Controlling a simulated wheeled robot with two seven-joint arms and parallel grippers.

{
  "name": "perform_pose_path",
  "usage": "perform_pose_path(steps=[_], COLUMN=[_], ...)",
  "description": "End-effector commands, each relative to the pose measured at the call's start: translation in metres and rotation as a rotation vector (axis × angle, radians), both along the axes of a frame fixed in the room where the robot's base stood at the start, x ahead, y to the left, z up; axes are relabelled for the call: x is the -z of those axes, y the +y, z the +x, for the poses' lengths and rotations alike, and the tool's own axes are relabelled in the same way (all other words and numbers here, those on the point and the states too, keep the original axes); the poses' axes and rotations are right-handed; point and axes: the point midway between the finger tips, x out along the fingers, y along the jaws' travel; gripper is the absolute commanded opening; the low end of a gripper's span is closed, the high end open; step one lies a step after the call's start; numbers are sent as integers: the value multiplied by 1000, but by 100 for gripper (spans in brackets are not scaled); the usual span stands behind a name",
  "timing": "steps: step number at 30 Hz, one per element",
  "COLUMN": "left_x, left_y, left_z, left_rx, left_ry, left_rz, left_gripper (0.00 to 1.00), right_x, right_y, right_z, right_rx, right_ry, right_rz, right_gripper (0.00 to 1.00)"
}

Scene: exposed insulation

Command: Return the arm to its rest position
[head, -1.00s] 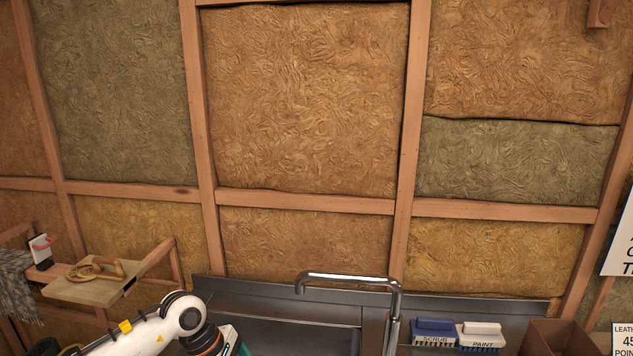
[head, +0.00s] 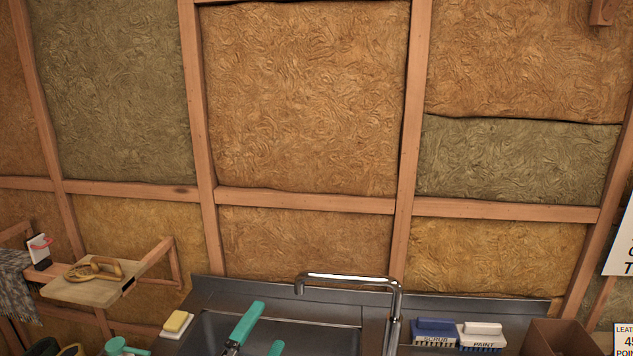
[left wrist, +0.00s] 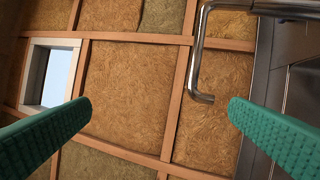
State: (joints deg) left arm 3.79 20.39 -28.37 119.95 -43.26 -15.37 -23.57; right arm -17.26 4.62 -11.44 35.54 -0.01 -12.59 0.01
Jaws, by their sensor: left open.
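My left gripper (head: 268,325) shows at the bottom of the head view as two teal fingers over the sink basin. The fingers are apart with nothing between them. In the left wrist view the same two ribbed fingers (left wrist: 160,105) are spread wide and empty, with the insulated wall beyond. The rest of the left arm is below the head view's edge. My right gripper is in neither view.
A chrome faucet (head: 348,281) rises right of the gripper over the dark metal sink (head: 225,297). A yellow-topped sponge (head: 177,321) lies left of the basin. Two brushes, one blue (head: 434,332) and one white (head: 480,336), stand right. A wooden shelf (head: 85,291) juts out left.

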Motion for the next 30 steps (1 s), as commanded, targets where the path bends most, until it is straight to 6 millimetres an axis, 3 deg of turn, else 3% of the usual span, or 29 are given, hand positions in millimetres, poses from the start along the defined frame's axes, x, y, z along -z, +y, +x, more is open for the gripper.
perform_pose_path(steps=[1, 4, 6, 9, 15, 24, 30], left_x=[23, 77, 115, 155, 199, 225, 295], left_y=[25, 69, 91, 108, 119, 118, 116], left_z=[-6, -28, -55, -96, -168, -260, -245], left_rx=[-95, -285, -406, -544, -734, -950, -959], left_ry=[161, 482, 688, 920, 1236, 1574, 1584], left_rz=[-142, -402, -553, -702, -869, -998, -982], left_gripper=[100, 100, 100, 100, 100, 100, 100], right_x=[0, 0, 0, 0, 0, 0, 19], right_y=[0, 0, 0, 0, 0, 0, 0], right_z=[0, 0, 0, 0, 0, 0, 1], right_rx=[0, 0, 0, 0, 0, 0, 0], right_ry=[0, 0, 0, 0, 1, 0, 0], right_rz=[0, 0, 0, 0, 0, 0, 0], right_gripper=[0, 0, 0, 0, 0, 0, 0])
